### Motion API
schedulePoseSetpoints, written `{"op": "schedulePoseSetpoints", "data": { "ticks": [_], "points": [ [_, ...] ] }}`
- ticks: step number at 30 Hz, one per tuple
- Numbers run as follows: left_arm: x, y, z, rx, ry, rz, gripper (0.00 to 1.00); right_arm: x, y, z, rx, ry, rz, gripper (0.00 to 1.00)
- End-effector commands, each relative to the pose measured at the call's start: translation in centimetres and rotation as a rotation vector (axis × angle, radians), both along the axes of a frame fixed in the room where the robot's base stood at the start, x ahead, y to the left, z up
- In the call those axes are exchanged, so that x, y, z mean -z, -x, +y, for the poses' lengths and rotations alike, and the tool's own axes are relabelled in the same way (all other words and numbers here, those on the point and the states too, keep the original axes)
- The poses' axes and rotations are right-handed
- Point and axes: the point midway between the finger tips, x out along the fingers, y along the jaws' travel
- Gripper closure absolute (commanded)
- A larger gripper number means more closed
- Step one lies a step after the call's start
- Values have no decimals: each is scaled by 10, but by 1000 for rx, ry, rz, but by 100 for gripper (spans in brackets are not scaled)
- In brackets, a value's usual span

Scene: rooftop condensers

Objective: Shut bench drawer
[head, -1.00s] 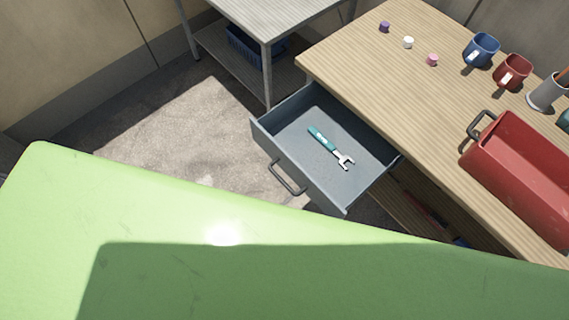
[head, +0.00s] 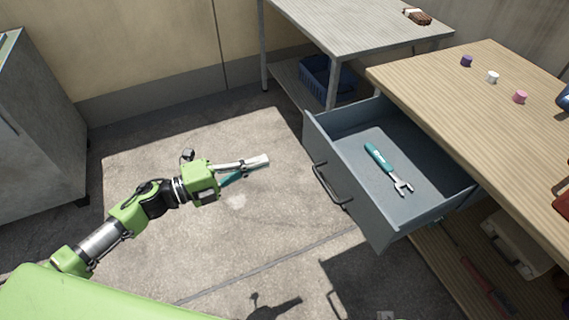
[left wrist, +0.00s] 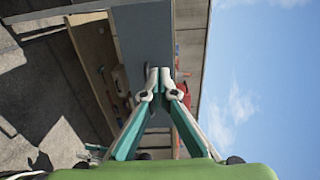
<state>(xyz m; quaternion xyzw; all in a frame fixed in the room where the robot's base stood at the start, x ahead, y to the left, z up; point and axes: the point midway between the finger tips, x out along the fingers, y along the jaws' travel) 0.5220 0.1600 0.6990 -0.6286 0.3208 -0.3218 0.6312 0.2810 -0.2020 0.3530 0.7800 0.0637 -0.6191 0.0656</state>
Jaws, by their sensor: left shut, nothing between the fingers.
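The grey bench drawer (head: 349,187) is pulled well out from the wooden bench (head: 455,95) in the head view. Its dark bar handle (head: 330,186) is on the front panel, facing my left arm. A teal-handled wrench (head: 388,167) lies inside the drawer. My left gripper (head: 266,160) is shut and empty, left of the drawer front and apart from the handle. In the left wrist view the closed fingertips (left wrist: 160,76) point towards a grey-blue panel (left wrist: 144,40), which looks like the drawer front. My right gripper is out of view.
A grey table (head: 345,28) with a blue basket (head: 320,78) on its lower shelf stands behind the drawer. A grey cabinet (head: 35,125) stands at the left. Small purple, white and pink pieces sit on the bench. The floor between cabinet and drawer is clear.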

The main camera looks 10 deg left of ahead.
Motion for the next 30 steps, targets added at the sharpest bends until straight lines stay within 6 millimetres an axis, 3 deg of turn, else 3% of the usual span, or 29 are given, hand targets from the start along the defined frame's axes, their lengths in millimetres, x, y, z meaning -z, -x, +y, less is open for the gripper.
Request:
{"op": "schedulePoseSetpoints", "data": {
  "ticks": [5, 19, 30],
  "points": [
    [-3, -12, -17, 4, 2, -6, 100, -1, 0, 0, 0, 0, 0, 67],
    [-3, -68, -93, 1, 4, -2, 100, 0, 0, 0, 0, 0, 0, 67],
    [-1, -81, -112, -1, 2, 1, 100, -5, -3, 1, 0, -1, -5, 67]
  ]
}}
